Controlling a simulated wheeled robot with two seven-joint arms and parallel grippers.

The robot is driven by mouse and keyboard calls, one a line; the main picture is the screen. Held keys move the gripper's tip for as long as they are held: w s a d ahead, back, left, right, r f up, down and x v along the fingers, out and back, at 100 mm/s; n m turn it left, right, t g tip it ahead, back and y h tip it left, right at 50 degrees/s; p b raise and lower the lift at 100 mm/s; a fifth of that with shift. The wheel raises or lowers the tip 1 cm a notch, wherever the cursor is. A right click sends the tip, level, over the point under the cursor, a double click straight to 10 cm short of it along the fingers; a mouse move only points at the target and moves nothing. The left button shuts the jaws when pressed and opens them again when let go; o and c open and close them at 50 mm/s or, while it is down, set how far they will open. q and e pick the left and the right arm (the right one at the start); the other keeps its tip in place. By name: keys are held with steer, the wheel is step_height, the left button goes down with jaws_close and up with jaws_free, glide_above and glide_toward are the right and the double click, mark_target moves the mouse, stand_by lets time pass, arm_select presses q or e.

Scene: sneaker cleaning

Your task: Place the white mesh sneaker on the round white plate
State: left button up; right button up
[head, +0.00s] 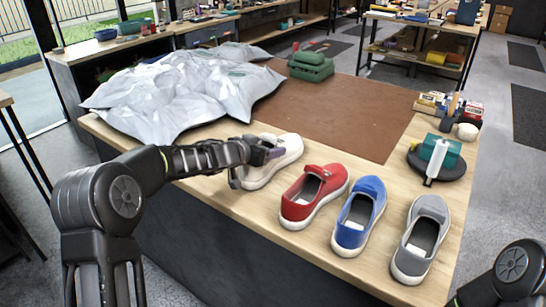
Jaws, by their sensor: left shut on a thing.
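The white sneaker (282,160) is at the table's front left, with its left part hidden behind my gripper. My left gripper (248,168) reaches in from the left and is shut on the sneaker's near left side. I cannot tell whether the sole touches the table. I cannot make out a round white plate. A dark round disc (457,175) lies at the right, with a teal box and a white tube on it. My right gripper is out of view.
Red (301,207), blue (350,234) and grey (408,263) shoes stand in a row right of the white one. Silvery bags (180,88) fill the back left.

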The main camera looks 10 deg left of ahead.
arm_select(q)
jaws_close()
step_height(320, 180, up, 9)
steer(key=p, duration=0.6)
steer(key=shift+r, duration=0.6)
steer(key=shift+f, duration=0.1)
